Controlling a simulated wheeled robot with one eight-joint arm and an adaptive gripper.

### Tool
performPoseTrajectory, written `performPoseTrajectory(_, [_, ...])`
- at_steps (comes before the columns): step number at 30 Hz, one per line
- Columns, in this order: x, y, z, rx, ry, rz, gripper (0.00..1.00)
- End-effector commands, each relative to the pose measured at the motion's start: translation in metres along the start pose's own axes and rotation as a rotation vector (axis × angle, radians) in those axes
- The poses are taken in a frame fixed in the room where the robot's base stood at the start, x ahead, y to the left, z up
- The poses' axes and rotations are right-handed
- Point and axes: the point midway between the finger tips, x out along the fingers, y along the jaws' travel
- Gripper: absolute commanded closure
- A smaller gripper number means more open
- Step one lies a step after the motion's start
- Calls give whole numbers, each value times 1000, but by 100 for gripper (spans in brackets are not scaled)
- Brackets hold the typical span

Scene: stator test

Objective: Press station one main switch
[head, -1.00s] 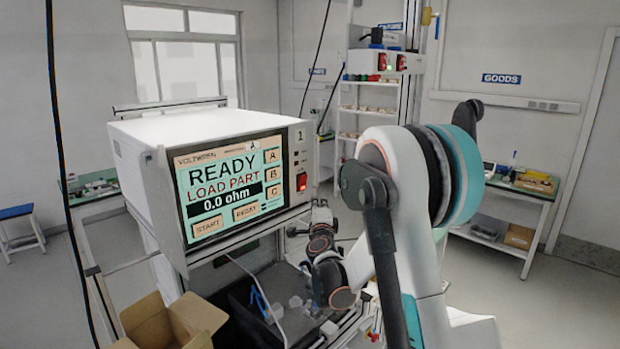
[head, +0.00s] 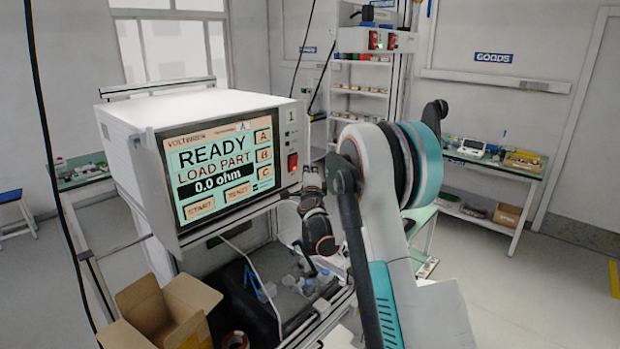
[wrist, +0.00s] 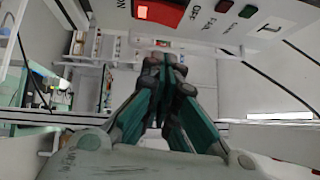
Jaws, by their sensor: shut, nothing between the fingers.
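The station one tester is a white box (head: 190,103) marked "1", with a screen (head: 222,170) reading READY, LOAD PART, 0.0 ohm. Its red main switch (head: 292,163) is on the narrow panel right of the screen. In the wrist view the red switch (wrist: 160,12) is at the top edge, partly cut off, with an OFF label beside it. My gripper (wrist: 165,62) is shut and empty, its fingertips just below the switch in that view; I cannot tell if they touch the panel. In the head view my gripper (head: 312,178) is small and dark, just right of and below the switch.
An open cardboard box (head: 160,310) and a dark bin with small parts (head: 285,285) are below the tester. A second unit with red switches (head: 375,40) is at the back. A goods table (head: 490,165) stands at right, with open floor before it.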

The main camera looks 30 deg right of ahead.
Motion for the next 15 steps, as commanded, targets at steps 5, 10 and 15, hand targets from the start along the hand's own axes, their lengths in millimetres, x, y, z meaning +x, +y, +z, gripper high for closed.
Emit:
performPoseTrajectory(5, [26,0,13,2,-2,0,100])
performPoseTrajectory(10, [37,0,25,2,0,0,100])
performPoseTrajectory(15, [41,0,28,0,0,0,100])
